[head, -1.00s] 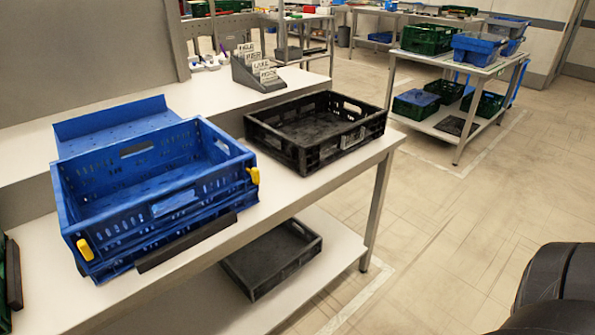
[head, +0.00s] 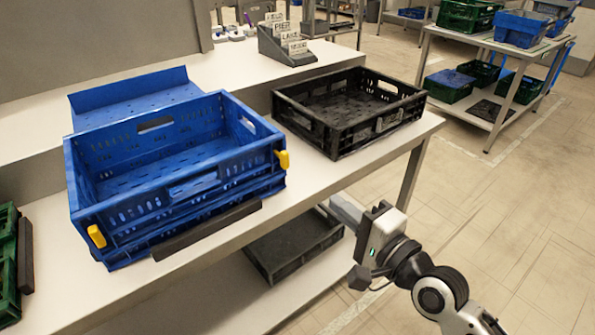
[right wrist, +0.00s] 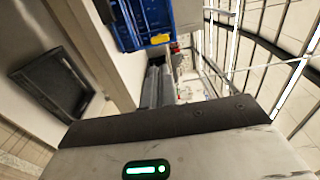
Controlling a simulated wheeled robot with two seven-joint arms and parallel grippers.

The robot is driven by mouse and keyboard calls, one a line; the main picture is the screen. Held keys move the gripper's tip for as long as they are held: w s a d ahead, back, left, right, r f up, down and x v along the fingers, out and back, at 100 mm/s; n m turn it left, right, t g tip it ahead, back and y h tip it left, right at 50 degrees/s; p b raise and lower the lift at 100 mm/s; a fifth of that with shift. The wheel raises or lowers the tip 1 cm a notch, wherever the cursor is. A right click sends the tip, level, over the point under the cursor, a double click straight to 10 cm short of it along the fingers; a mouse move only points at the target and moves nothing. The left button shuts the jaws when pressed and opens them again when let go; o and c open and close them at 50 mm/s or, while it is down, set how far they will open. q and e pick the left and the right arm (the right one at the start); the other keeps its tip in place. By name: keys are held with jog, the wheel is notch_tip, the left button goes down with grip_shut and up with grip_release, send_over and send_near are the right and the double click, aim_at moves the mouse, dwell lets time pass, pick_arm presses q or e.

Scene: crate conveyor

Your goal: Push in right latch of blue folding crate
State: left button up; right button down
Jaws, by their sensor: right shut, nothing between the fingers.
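The blue folding crate (head: 170,170) stands open on the table, with a yellow latch at each end of its near side. The right latch (head: 283,160) sticks out at the crate's near right corner. It also shows in the right wrist view (right wrist: 160,39). The left latch (head: 97,236) is at the near left corner. My right gripper (head: 338,208) is shut and empty, low in front of the table edge and below the right latch, apart from it. In the right wrist view its fingers (right wrist: 158,80) point toward the crate. My left gripper is not in view.
A black crate (head: 335,138) stands right of the blue crate. A dark bar (head: 208,229) lies along the table's front edge (head: 300,208). Another black crate (head: 268,262) is on the lower shelf. A green crate (head: 8,265) is at far left.

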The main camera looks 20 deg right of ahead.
aim_at(288, 163)
jog(key=x, duration=1.3)
jog(key=shift+p, duration=0.4)
